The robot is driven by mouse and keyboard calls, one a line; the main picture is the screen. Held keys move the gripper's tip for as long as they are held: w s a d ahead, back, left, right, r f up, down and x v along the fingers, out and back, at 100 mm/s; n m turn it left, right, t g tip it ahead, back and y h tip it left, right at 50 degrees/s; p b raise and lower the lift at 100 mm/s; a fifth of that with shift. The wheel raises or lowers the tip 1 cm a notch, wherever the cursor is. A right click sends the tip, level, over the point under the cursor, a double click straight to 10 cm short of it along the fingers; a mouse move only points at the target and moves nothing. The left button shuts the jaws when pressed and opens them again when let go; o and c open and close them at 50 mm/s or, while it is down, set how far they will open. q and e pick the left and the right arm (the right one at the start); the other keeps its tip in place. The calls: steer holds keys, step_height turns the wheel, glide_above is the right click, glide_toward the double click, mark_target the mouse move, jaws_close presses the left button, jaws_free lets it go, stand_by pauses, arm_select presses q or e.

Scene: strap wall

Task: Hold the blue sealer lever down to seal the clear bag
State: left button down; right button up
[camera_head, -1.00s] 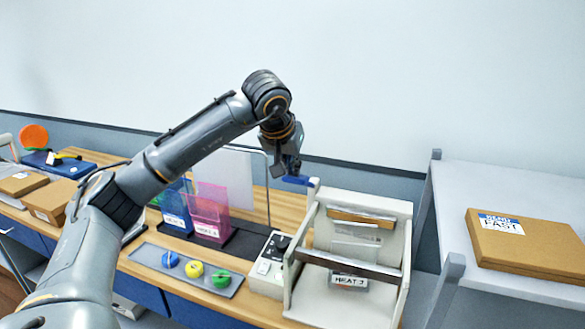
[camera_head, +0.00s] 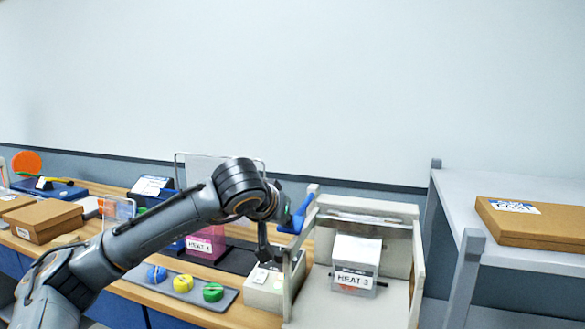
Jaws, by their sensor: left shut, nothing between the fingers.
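The blue sealer lever (camera_head: 298,216) sticks up at the left side of the pale sealer frame (camera_head: 417,265), slanting down toward the left. The bag (camera_head: 357,250), whitish and grey with a HEAT 3 label, stands inside the frame. My left gripper (camera_head: 264,250) points down just left of the lever, above the sealer's control box. Its fingers are shut and hold nothing. The arm's wrist is close to the lever; whether they touch cannot be told. My right gripper is not in view.
A grey tray with blue, yellow and green round pieces (camera_head: 213,292) lies left of the control box (camera_head: 268,296). A pink bag (camera_head: 207,243) labelled HEAT stands behind it. A brown box (camera_head: 540,222) lies on the grey shelf at right.

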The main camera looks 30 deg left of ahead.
arm_select(q)
steer(key=shift+s+d+f+b, duration=0.1)
steer(key=shift+f+b, duration=0.1)
steer(key=shift+f, duration=0.35)
steer(key=shift+s+f+b, duration=0.1)
steer(key=shift+f+b, duration=0.05)
steer(key=shift+f, duration=0.4)
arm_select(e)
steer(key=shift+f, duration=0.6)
arm_select(q)
steer(key=shift+f, duration=0.1)
stand_by(1.1)
steer(key=shift+s+r+p, duration=0.1)
steer(key=shift+r+p, duration=0.25)
steer(key=shift+r, duration=0.05)
steer(key=v, duration=1.3)
steer(key=shift+s+f+p, duration=0.35)
steer(key=shift+s+p, duration=0.05)
steer(key=shift+p, duration=0.05)
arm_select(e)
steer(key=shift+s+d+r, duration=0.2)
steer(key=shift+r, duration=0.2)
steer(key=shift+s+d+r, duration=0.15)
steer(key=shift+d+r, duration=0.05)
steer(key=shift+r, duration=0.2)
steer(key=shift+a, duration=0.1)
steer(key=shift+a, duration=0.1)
